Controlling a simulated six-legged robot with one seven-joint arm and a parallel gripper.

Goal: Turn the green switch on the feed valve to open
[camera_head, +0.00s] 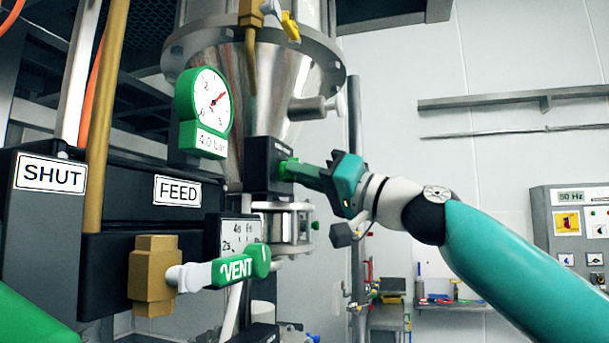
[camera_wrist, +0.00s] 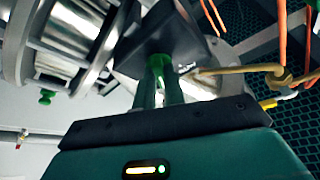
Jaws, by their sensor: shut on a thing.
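A black valve box (camera_head: 260,166) sits below the steel cone hopper. A small green switch (camera_wrist: 159,64) sticks out from this box in the wrist view. My gripper (camera_head: 293,170) reaches in from the right and meets the front of the box. In the wrist view my gripper (camera_wrist: 160,80) has its two fingers close together on the green switch, shut on it. The fingers hide most of the switch in the head view, so I cannot tell its turn position. A FEED label (camera_head: 178,191) is on a dark housing at left.
A VENT handle (camera_head: 235,268) juts out below, left of my gripper. A green gauge (camera_head: 204,105) reads about 4.0 bar. A control panel (camera_head: 575,230) is on the right wall. Open room lies right of the hopper.

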